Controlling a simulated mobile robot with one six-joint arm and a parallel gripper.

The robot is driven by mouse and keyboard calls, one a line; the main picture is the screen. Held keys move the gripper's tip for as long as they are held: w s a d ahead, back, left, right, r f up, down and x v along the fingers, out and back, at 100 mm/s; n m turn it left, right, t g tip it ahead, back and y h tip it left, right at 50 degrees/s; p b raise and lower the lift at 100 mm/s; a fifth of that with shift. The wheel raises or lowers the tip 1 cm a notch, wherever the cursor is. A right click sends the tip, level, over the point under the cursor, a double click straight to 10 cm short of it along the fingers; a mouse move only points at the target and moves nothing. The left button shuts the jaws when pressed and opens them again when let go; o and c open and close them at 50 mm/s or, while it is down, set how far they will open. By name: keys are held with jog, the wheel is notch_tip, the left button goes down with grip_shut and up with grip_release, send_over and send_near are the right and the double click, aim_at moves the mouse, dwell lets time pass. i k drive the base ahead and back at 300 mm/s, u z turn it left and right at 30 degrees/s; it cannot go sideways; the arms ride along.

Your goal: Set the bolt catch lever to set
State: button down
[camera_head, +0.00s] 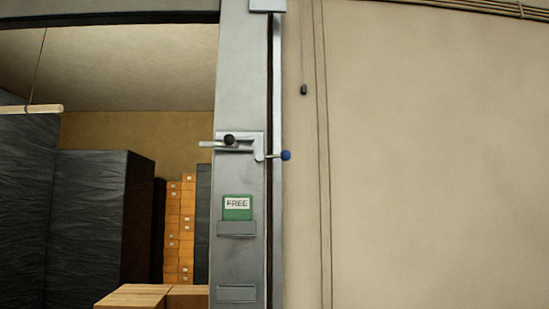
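A grey metal door post (232,90) stands left of the middle in the head camera view. A horizontal bolt with a black knob (229,140) is mounted on it, and its pale end sticks out to the left past the post's edge. Just right of the bolt, a short lever with a blue ball end (286,155) points right, roughly level; it looks like the catch lever. A green card reading FREE (237,207) sits in a holder below. I see no label marking set. My gripper is not in view.
Left of the post is an opening to a room with dark wrapped stacks (95,215) and orange boxes (180,230). A cord with a dark weight (304,90) hangs right of the post, before a bare beige wall (430,160).

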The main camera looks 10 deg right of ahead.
aim_at(286, 156)
jog(key=k, duration=1.35)
jog(key=z, duration=0.4)
jog(key=i, duration=1.8)
jog(key=u, duration=0.05)
